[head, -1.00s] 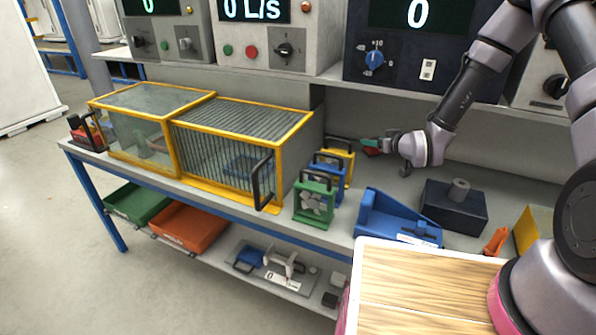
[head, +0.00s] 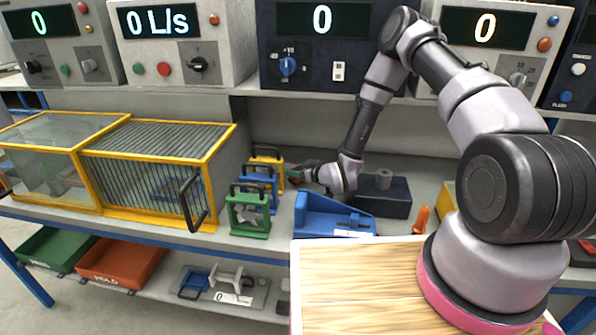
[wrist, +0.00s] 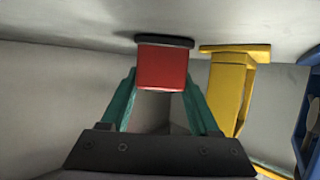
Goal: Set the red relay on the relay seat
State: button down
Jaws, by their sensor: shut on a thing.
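My gripper (wrist: 163,95) is shut on a red block with a dark top, the red relay (wrist: 162,68), held between its green fingers in the wrist view. In the head view my gripper (head: 298,174) is at the back of the bench, just right of a yellow handled frame (head: 279,171); the relay is mostly hidden there. The yellow frame (wrist: 228,90) stands right of the relay in the wrist view. I cannot tell for sure which fixture is the relay seat.
Blue (head: 271,178) and green (head: 248,216) handled frames stand before the yellow one. A yellow-edged cage (head: 165,137) is to the left. A blue sloped fixture (head: 320,213) and a dark block (head: 397,198) are to the right. Instrument boxes sit on the shelf above.

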jog(key=shift+f, duration=0.1)
jog(key=c, duration=0.5)
grip_release()
jog(key=shift+f, duration=0.1)
jog(key=shift+c, duration=0.2)
jog(key=o, duration=0.4)
